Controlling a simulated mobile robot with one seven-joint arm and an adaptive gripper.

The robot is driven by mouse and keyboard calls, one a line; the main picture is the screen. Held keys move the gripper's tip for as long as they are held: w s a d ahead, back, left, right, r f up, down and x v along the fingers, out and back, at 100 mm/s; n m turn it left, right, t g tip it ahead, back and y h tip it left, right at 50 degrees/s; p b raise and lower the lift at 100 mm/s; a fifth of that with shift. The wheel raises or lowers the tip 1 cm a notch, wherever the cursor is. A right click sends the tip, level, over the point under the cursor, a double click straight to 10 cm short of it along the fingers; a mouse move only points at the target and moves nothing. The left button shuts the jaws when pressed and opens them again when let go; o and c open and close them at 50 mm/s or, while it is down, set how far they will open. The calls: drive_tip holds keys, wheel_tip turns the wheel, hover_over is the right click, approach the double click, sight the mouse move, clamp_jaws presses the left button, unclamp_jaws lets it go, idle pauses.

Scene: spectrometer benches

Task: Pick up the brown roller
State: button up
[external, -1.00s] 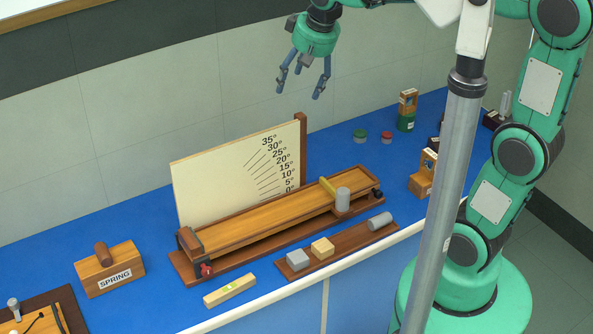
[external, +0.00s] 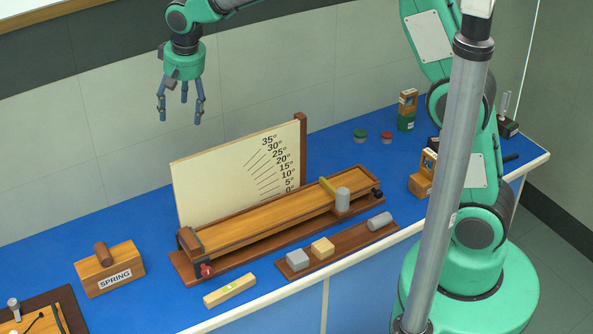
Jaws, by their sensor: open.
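The brown roller (external: 102,253) is a small dark-brown cylinder. It rests on top of the wooden block labelled SPRING (external: 111,271), at the left of the blue bench. My gripper (external: 180,119) is open and empty, with its fingers pointing down. It hangs high above the bench, up and to the right of the roller in the picture, and well apart from it. Nothing hides the roller.
An inclined wooden track (external: 265,222) with an angle board (external: 232,172) stands right of the SPRING block. A tray (external: 345,247) holds small blocks and a grey cylinder. Blue bench (external: 50,245) around the SPRING block is clear.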

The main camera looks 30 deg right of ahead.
drive_tip(key=s+a+f+p, duration=0.1)
drive_tip(key=a+f+p, duration=0.1)
drive_tip(key=a+f, duration=0.8)
drive_tip(key=s+a+f+g+p, duration=0.1)
drive_tip(key=s+a+f+p, duration=0.1)
drive_tip(key=a+f, duration=0.9)
drive_tip(key=a+p, duration=0.1)
drive_tip(key=a, duration=0.6)
drive_tip(key=shift+a+h+p, duration=0.3)
drive_tip(key=shift+a+h, duration=0.05)
drive_tip(key=shift+h, duration=0.05)
drive_tip(key=shift+f, duration=0.15)
drive_tip(key=p, duration=0.1)
hover_over(97, 252)
drive_tip(key=f, duration=0.7)
drive_tip(key=shift+s+d+f, duration=0.25)
drive_tip(key=shift+s+f, duration=0.1)
drive_tip(key=shift+f, duration=0.3)
drive_tip(key=shift+w+a+f+p, duration=0.15)
drive_tip(key=shift+f+p, duration=0.2)
drive_tip(key=shift+f, duration=0.4)
drive_tip(key=shift+a+f+p, duration=0.1)
drive_tip(key=shift+f+p, duration=0.25)
drive_tip(key=shift+f, duration=0.35)
drive_tip(key=shift+w+f, duration=0.1)
drive_tip(key=shift+f, duration=1)
